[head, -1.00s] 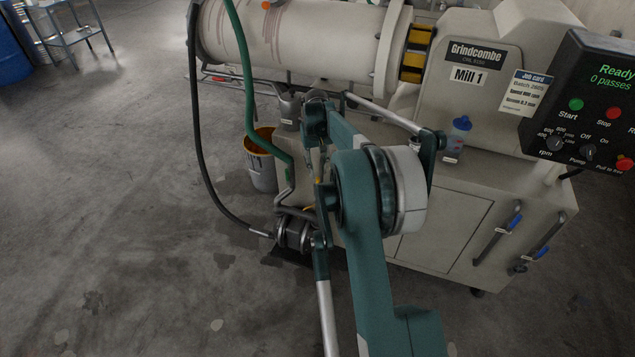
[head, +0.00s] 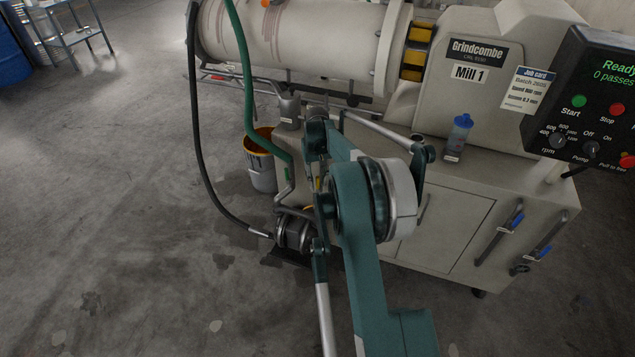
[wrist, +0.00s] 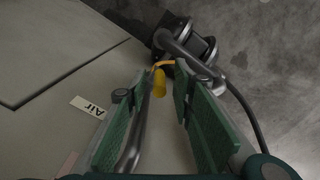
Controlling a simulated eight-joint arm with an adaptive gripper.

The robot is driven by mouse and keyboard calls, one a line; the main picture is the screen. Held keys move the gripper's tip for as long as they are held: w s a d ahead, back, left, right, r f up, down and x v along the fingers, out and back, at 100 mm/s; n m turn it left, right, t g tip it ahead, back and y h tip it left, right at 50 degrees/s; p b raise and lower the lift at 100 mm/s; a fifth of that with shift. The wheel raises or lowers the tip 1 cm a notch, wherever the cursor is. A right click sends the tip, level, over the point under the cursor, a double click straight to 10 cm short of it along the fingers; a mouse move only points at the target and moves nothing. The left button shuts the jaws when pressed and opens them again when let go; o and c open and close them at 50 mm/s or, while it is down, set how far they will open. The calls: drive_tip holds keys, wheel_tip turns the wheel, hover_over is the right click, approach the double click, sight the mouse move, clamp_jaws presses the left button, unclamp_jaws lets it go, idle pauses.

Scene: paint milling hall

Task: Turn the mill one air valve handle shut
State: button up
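The air valve handle (wrist: 159,82) is a yellow grip in the wrist view, beside a metal pipe on the mill's side. A yellow strip crosses at its far end. In the head view a small yellow bit (head: 309,209) shows near the pump; my arm hides the rest of the valve area.
A dark pump (head: 293,232) with a black hose stands on the floor by the mill. A green hose (head: 247,90) and a grey bucket (head: 262,172) are close by.

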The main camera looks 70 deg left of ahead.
drive_tip(key=shift+c, duration=0.3)
drive_tip(key=shift+f, duration=0.1)
clamp_jaws()
drive_tip(key=shift+d, duration=0.1)
drive_tip(key=w+d+f+g+y+b, duration=0.4)
drive_tip(key=f+g+y+b, duration=0.1)
drive_tip(key=g+y, duration=0.5)
drive_tip(key=shift+w+d+g+y, duration=0.25)
drive_tip(key=shift+d+g+y, duration=0.05)
drive_tip(key=shift+g, duration=0.1)
idle(0.6)
drive_tip(key=shift+f, duration=0.1)
idle(0.3)
